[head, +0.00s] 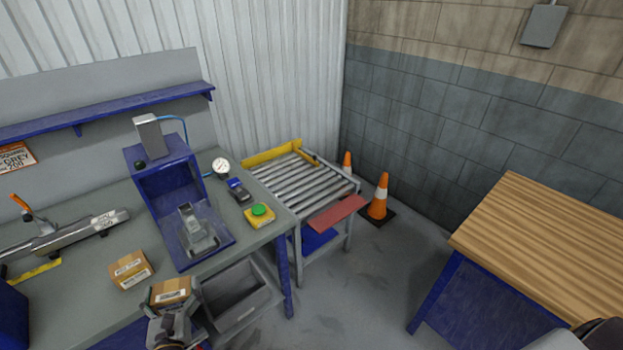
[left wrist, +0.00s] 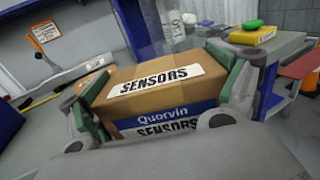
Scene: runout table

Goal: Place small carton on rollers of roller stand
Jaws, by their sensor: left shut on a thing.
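The small carton (head: 172,286) is brown with a white label, held at the front edge of the workbench in the head view. My left gripper (head: 172,312) is shut on it; the left wrist view shows the carton (left wrist: 160,88) between both fingers, with "SENSORS" and "Quorvin" lettering. I cannot tell how far it is above the bench. The roller stand (head: 331,214) stands beyond the bench's right end, its grey rollers (head: 297,176) bare and a yellow rail at the back. My right gripper is not in view.
A second carton (head: 130,269) lies on the grey bench (head: 85,281). A blue fixture (head: 163,180), a green button on a yellow box (head: 259,215) and a grey bin (head: 236,296) are nearby. Traffic cones (head: 380,196) and a wood-topped table (head: 550,235) stand right.

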